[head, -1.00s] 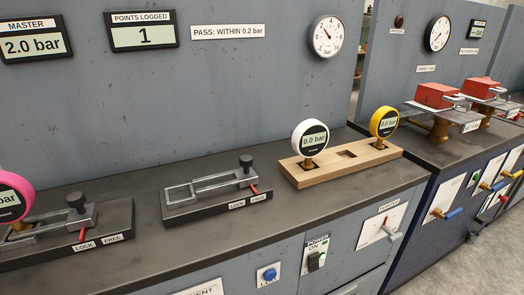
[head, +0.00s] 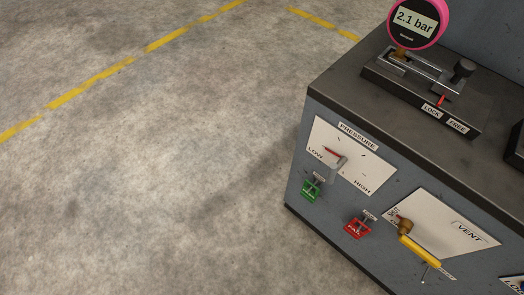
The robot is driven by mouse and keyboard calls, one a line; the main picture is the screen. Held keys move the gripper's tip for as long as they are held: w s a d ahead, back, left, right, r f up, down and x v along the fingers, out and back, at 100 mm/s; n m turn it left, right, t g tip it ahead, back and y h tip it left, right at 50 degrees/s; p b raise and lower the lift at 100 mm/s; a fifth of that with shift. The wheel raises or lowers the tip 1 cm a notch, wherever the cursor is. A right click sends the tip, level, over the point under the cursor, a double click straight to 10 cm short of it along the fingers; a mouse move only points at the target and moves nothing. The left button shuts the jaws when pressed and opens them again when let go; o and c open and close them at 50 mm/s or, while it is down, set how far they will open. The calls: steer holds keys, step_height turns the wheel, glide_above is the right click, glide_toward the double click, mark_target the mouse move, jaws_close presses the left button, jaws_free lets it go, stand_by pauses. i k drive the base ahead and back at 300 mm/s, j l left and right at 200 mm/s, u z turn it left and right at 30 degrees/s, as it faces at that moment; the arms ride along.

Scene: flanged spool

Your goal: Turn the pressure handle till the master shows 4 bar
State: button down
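The pressure handle (head: 338,165) is a grey lever with a red pointer on a white plate (head: 375,172) marked PRESSURE, on the bench front. Its red pointer points up and left, near the LOW mark; HIGH is at the plate's lower right. A pink-rimmed gauge (head: 416,22) on the bench top reads 2.1 bar. The master display is out of view now; a second ago it read 2.0 bar. My gripper is not in view.
Below the plate are a green tag (head: 311,190) and a red FAIL tag (head: 357,229). A yellow-handled vent lever (head: 419,250) sticks out to the right. The gauge stands in a clamp fixture (head: 425,72) with a LOCK/FREE lever. Open concrete floor (head: 150,170) lies left of the bench.

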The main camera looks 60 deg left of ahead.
mark_target(333, 168)
steer(key=u, duration=0.9)
steer(key=k+l+u, duration=0.15)
steer(key=k+l, duration=0.1)
